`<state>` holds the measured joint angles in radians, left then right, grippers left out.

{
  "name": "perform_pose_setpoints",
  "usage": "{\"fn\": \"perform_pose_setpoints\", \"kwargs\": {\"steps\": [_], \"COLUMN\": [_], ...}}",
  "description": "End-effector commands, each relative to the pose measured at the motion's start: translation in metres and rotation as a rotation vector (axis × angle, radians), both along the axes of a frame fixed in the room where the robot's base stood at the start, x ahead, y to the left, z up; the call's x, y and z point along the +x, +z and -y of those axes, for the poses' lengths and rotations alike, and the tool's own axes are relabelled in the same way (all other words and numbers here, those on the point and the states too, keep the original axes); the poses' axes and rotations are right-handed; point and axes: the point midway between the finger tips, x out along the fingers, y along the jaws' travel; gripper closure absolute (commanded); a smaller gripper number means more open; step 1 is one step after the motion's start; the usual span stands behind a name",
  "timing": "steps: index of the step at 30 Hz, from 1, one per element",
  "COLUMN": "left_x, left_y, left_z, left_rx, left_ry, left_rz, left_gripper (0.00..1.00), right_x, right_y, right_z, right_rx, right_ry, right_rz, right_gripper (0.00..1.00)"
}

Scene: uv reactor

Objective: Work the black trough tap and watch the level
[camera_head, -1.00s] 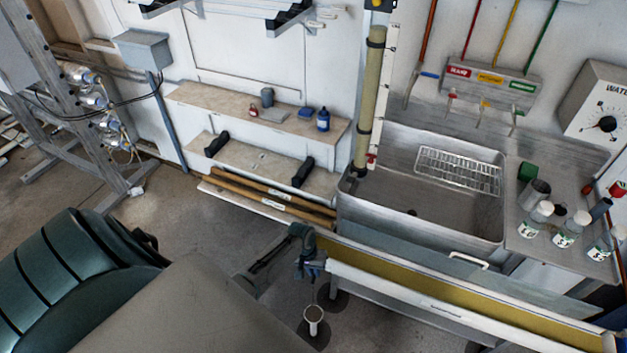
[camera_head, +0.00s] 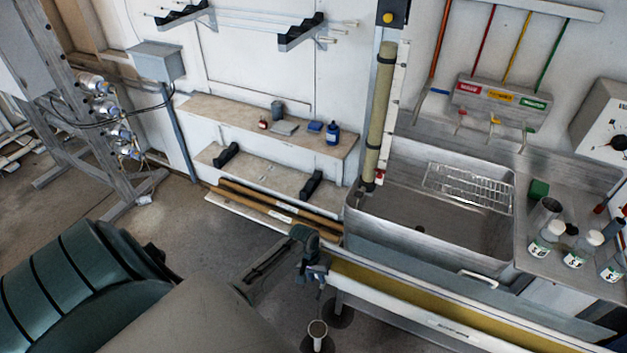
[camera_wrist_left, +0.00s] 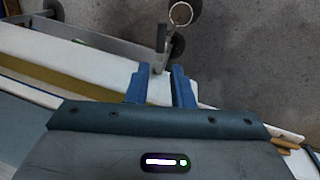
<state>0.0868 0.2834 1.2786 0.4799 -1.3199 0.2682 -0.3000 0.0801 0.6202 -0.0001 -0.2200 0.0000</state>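My left gripper (camera_head: 320,282) hangs at the near left end of the long trough (camera_head: 430,322), which has white edges and a yellowish band inside. In the left wrist view its two blue fingers (camera_wrist_left: 159,84) are apart. A dark, narrow upright part (camera_wrist_left: 161,38), perhaps the black tap, shows just beyond the gap between the fingertips; I cannot tell if they touch it. In the head view the tap is not clearly distinguishable by the gripper. A round-mouthed cup (camera_head: 317,334) stands below, also in the wrist view (camera_wrist_left: 180,13). My right gripper is not in view.
A tall yellowish tube (camera_head: 382,110) with a white scale strip stands at the metal sink (camera_head: 425,225). Capped bottles (camera_head: 545,243) stand on the right counter. A low shelf (camera_head: 265,125) and wooden poles (camera_head: 280,210) lie along the wall.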

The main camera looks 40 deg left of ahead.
Motion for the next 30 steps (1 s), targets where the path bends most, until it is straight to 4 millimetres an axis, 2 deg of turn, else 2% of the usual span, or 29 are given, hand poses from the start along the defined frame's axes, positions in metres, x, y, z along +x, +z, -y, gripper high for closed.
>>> {"fn": "perform_pose_setpoints", "kwargs": {"steps": [6, 12, 30], "left_x": [-0.003, -0.004, -0.005], "left_y": [0.036, 0.054, 0.057], "left_z": [-0.007, -0.010, -0.010], "left_rx": [0.002, 0.000, 0.000], "left_ry": [-0.002, -0.001, 0.000], "left_rz": [0.002, 0.001, -0.001], "left_gripper": [0.79, 0.79, 0.79], "right_x": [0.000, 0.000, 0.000], "right_y": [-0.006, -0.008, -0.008], "right_z": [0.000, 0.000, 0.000], "right_rx": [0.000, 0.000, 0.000], "right_ry": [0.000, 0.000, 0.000], "right_rz": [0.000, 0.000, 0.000], "right_gripper": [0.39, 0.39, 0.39]}}
